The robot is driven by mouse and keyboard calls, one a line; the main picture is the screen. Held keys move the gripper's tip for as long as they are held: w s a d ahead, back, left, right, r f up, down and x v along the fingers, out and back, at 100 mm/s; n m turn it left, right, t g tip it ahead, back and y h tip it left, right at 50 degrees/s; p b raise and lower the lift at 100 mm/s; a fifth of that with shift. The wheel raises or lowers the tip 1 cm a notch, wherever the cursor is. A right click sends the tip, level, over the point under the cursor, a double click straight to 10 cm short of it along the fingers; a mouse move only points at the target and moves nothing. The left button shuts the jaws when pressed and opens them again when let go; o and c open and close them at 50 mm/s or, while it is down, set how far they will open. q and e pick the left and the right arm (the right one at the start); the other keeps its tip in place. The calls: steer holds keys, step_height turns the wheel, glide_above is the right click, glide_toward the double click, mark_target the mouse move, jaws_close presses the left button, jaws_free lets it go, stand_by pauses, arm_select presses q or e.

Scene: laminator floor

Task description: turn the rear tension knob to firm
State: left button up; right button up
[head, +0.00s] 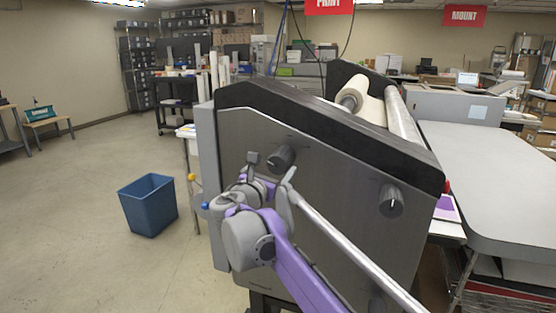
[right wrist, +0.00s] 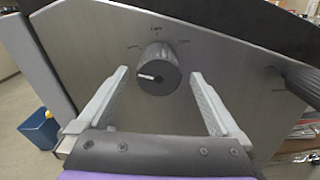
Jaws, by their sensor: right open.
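The dark round knob (head: 281,158) on the laminator's grey side panel (head: 325,215) faces my right gripper (head: 272,167). In the right wrist view the same knob (right wrist: 158,70) shows a white pointer mark turned to the left. Small labels sit to its left, above it and to its right, too small to read surely. My right gripper (right wrist: 155,85) is open, with one finger on each side of the knob and a visible gap to it in the picture. Whether the fingertips reach the knob's depth I cannot tell. My left gripper is not in view.
A second, similar knob (head: 391,201) sits further right on the panel. The laminator's black top edge (head: 330,120) slopes above both. A blue bin (head: 148,205) stands on the open floor at left. A grey table (head: 500,180) adjoins at right.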

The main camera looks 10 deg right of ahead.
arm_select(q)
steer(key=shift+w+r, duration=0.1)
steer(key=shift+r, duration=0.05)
arm_select(e)
steer(key=x, duration=0.6)
steer(key=c, duration=1.3)
arm_select(q)
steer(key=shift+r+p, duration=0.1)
steer(key=shift+p, duration=0.2)
